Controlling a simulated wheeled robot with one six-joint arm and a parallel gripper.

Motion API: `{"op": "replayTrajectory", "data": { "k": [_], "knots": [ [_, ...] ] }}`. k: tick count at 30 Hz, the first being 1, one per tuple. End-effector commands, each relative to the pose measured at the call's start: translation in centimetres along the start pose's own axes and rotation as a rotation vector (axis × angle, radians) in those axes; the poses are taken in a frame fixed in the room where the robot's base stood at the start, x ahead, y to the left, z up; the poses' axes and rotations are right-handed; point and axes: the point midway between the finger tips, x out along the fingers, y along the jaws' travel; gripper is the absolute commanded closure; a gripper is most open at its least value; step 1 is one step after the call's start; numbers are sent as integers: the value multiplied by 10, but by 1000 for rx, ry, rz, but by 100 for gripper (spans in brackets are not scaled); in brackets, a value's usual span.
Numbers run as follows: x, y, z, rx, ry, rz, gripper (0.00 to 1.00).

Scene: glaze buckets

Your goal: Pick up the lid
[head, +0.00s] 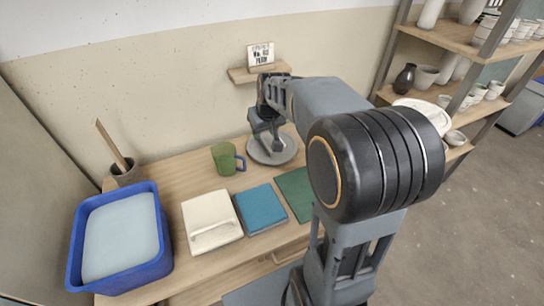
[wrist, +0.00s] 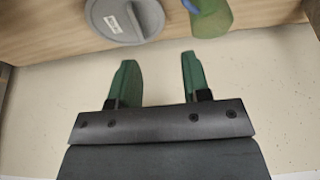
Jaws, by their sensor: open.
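The lid is a round grey disc (head: 286,156) lying flat on the wooden table near the wall, to the right of a green mug. In the wrist view the lid (wrist: 108,20) is at the top edge, partly cut off, with a raised grip bar and a small white label. My gripper (head: 272,143) appears over the lid in the head view and hides part of it. In the wrist view my gripper (wrist: 159,62) has its two green fingers apart, with nothing between them; the lid is beyond their tips.
The green mug (head: 223,160) with a blue handle is close to the lid; it also shows in the wrist view (wrist: 211,18). A blue tub (head: 161,258), cream block (head: 208,215), blue block (head: 261,208) and green mat (head: 296,190) are nearer. A small wall shelf (head: 240,75) hangs above.

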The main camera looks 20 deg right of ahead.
Motion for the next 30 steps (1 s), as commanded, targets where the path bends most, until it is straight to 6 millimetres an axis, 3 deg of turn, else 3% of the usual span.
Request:
{"op": "replayTrajectory", "data": {
  "k": [1, 7, 12, 21, 30],
  "knots": [
    [33, 16, -6, 12, 1, 4, 56],
    [91, 56, -35, 20, 20, 12, 56],
    [120, 69, -44, 16, 26, 14, 56],
    [174, 70, -48, 12, 28, 13, 56],
    [198, 70, -50, 12, 30, 13, 56]
  ]
}}
